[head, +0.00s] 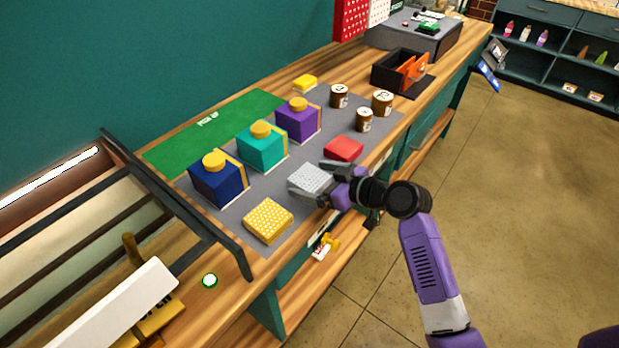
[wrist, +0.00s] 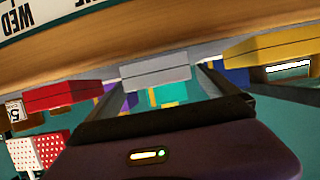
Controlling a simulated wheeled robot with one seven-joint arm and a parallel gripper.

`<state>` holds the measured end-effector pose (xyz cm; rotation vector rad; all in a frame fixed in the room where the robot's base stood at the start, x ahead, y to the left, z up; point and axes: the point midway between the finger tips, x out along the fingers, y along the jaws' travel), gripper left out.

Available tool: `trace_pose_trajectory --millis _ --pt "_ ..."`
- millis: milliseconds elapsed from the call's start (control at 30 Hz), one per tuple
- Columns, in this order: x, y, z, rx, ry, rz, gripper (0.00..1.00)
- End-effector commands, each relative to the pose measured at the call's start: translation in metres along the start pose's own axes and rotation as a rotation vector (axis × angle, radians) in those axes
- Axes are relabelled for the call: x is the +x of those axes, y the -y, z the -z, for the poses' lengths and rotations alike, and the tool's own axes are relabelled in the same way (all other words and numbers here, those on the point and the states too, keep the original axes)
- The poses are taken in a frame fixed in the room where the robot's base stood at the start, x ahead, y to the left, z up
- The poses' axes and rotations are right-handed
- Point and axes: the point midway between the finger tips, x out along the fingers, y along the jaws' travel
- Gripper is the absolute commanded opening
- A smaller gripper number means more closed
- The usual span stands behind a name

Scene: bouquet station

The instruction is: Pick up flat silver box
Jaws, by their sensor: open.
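The flat silver box (head: 311,180) lies on the grey mat (head: 225,225) near the front edge of the counter, between a yellow dotted box and a red box. My gripper (head: 327,180) is at the silver box from the front right, low over the mat, with its fingers open. In the wrist view the silver box (wrist: 156,75) sits ahead between the two fingers of my gripper (wrist: 165,92). I cannot tell whether either finger touches it.
A yellow dotted box (head: 268,221) and a red box (head: 344,149) lie on either side. Blue (head: 217,182), teal (head: 262,149) and purple (head: 298,123) gift boxes stand behind. Brown jars (head: 364,120) stand further right. A dark rail (head: 180,205) bounds the left.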

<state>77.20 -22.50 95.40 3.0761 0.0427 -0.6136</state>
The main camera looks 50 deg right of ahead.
Motion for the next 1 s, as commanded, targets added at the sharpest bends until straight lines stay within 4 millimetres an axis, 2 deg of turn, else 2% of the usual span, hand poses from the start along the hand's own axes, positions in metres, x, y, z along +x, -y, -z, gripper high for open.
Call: trace_pose_trajectory --millis 133,400,767,1000 --pt "0.014 -0.001 0.001 0.000 -0.001 -0.001 0.98" --pt "0.017 -0.001 0.000 -0.001 -0.001 -0.002 0.98" --pt "0.017 -0.001 0.000 0.000 -0.001 -0.002 0.28" --pt "0.016 -0.001 0.001 -0.001 -0.002 -0.002 0.26"
